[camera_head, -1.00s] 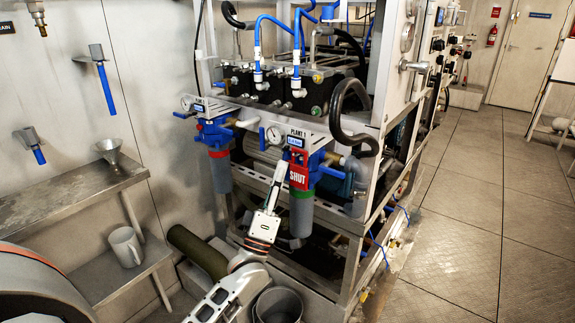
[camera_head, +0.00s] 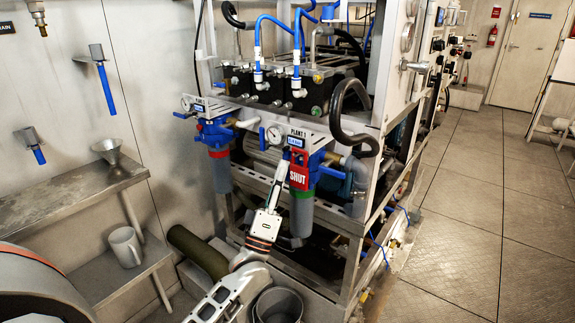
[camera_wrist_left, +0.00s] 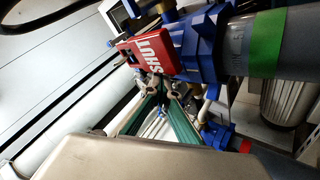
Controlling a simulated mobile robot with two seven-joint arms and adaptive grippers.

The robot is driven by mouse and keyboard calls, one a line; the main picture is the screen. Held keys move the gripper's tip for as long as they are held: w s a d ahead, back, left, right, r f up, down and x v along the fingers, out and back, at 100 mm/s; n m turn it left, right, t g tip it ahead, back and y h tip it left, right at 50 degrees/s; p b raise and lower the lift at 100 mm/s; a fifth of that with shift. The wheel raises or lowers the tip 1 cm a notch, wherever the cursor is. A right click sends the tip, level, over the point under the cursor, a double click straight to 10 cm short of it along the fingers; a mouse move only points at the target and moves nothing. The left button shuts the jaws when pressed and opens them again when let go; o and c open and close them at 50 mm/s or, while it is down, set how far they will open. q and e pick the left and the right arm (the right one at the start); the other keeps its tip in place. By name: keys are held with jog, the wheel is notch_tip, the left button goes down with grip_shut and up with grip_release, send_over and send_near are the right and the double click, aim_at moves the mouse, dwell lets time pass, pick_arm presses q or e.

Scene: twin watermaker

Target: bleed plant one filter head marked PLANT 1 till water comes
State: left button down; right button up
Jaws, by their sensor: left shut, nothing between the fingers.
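The filter head under the PLANT 1 plate is a blue head (camera_head: 314,165) on a grey bowl (camera_head: 301,212) with a green ring. A red SHUT tag (camera_head: 299,169) hangs on its front, and a gauge (camera_head: 274,136) sits at its left. My left gripper (camera_head: 279,166) is at the left side of the head, close by the tag. In the left wrist view, the gripper (camera_wrist_left: 168,92) is shut and empty, its tips just below the SHUT tag (camera_wrist_left: 148,55) and near the blue head (camera_wrist_left: 200,45). Whether they touch is unclear. My right gripper is not in view.
A second blue filter head (camera_head: 214,134) with a red ring is to the left. A grey bucket (camera_head: 278,306) stands below. A jug (camera_head: 126,246) and a funnel (camera_head: 108,151) are on the steel shelves at left. The floor at right is clear.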

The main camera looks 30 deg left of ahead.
pick_arm(q)
jog(key=shift+s, duration=0.1)
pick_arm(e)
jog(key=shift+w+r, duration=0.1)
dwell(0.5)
pick_arm(q)
jog(key=shift+s+p, duration=0.4)
jog(key=shift+s, duration=0.4)
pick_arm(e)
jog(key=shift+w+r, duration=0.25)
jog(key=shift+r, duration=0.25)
pick_arm(q)
jog(key=s, duration=0.1)
jog(key=s+p, duration=0.1)
jog(key=s, duration=0.3)
jog(key=shift+a+p, duration=0.25)
jog(key=shift+p, duration=0.1)
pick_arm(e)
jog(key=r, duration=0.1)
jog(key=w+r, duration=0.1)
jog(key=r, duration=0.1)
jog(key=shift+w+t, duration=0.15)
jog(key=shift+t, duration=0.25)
